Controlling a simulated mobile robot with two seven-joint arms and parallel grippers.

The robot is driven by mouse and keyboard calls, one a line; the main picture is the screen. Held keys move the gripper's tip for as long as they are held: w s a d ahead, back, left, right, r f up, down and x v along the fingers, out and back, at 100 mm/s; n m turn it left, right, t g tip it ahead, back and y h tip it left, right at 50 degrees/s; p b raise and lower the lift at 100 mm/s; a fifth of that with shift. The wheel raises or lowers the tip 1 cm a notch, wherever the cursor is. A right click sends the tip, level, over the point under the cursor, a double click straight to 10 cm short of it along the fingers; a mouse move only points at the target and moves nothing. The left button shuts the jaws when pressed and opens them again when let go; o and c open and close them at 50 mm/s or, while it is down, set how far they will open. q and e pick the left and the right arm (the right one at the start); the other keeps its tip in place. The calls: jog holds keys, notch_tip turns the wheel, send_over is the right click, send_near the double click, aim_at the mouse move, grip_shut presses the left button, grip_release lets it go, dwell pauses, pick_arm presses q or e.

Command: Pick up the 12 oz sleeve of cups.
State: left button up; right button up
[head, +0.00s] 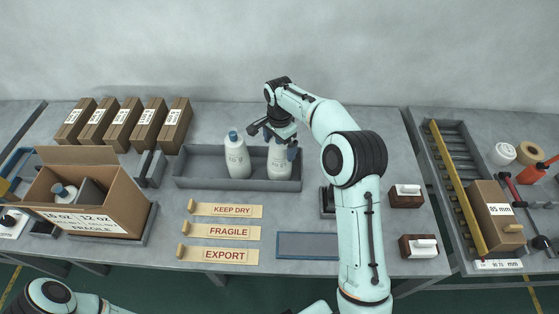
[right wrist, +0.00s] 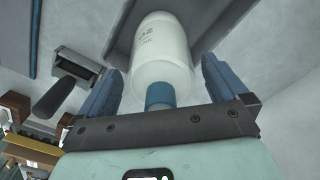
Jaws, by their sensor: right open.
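Two white cup sleeves stand in a long grey tray (head: 190,180). The left sleeve (head: 237,160) has a blue top. The right sleeve (head: 280,163) stands under my right gripper (head: 274,140), which partly hides its top. In the right wrist view, a white sleeve (right wrist: 160,52) with a blue end (right wrist: 160,95) lies between the two spread blue fingers of my right gripper (right wrist: 158,80). The gripper is open and I see a gap beside the sleeve. The sleeves' small print is too blurred to tell the size. My left gripper is out of view.
An open carton (head: 88,205), marked 16 oz and 12 oz, stands at left with a sleeve inside. Several closed brown boxes (head: 122,124) line the back left. Label strips (head: 225,232) and a blue-grey pad (head: 308,246) lie in front. A rail with a brown box (head: 492,215) is at right.

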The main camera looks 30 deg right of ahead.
jog(key=c, duration=1.4)
jog(key=shift+r, duration=0.1)
